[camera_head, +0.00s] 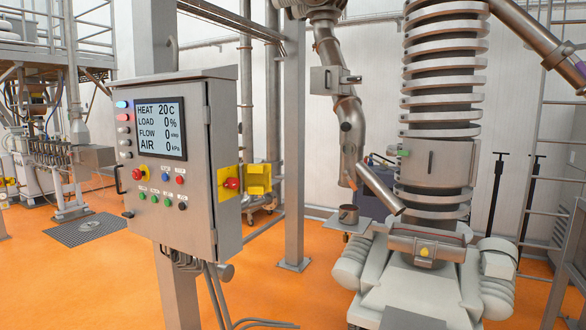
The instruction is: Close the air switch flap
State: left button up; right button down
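The grey control cabinet (178,160) stands left of centre on a post. On its right side is the air switch, a yellow plate (228,174) with a red knob (231,184). Its yellow flap (258,180) is swung open to the right, leaving the red knob uncovered. Neither of my grippers shows in this view.
The cabinet front has a display (157,128) reading AIR 0 kPa and several coloured buttons. A metal post (293,150) stands just right of the flap. A large ribbed machine (435,170) stands to the right. Orange floor (275,285) is open in front.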

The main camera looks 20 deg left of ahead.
aim_at(255, 178)
jog(key=z, duration=0.15)
jog(key=i, duration=1.85)
jog(key=u, duration=1.4)
jog(key=i, duration=1.15)
jog(key=u, duration=1.15)
